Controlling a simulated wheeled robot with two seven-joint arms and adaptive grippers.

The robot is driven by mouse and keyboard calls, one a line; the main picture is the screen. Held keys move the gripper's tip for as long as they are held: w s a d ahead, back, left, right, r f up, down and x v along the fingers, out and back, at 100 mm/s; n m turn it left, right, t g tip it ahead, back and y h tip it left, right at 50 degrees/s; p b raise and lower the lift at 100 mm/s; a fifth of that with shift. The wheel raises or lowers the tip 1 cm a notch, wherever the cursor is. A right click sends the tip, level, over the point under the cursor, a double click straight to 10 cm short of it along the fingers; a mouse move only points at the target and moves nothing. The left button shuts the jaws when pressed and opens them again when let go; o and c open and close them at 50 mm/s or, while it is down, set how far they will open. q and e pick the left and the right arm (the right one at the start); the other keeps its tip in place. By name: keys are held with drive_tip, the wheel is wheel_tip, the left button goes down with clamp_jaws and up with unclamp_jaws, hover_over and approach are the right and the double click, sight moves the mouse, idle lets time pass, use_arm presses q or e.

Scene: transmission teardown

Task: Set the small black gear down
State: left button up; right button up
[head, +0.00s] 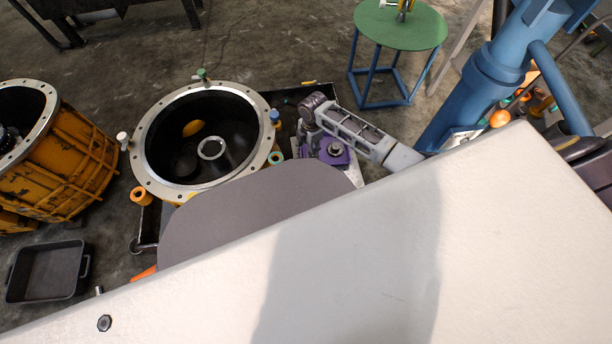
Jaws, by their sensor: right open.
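My right gripper (307,132) is at the end of the grey arm that comes in from the right, beside the right rim of the open housing. It is small and partly hidden by its own wrist; it is open, and I see nothing held in it. Just right of it is a purple piece (338,158) with a small dark round part (335,148) on top. I cannot tell whether that part is the small black gear. My left gripper is not in view.
The large open housing (150,165) has a pale flanged rim, with a ring (211,148) inside. A yellow housing (75,160) stands at left, above a black tray (46,272). A green round table (425,30) and a blue column (475,85) are at upper right.

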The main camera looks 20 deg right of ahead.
drive_tip(key=s+a+m+t+y, duration=0.25)
drive_tip(key=s+a+m, duration=0.55)
drive_tip(key=s+a, duration=0.4)
drive_tip(key=s+d+r+m+t, duration=0.1)
drive_tip(key=s+r+m+t, duration=0.2)
drive_tip(key=s+r+m, duration=0.4)
drive_tip(key=s+m+y, duration=0.1)
drive_tip(key=m, duration=0.2)
drive_tip(key=shift+s+d, duration=0.3)
drive_tip(key=shift+d, duration=0.05)
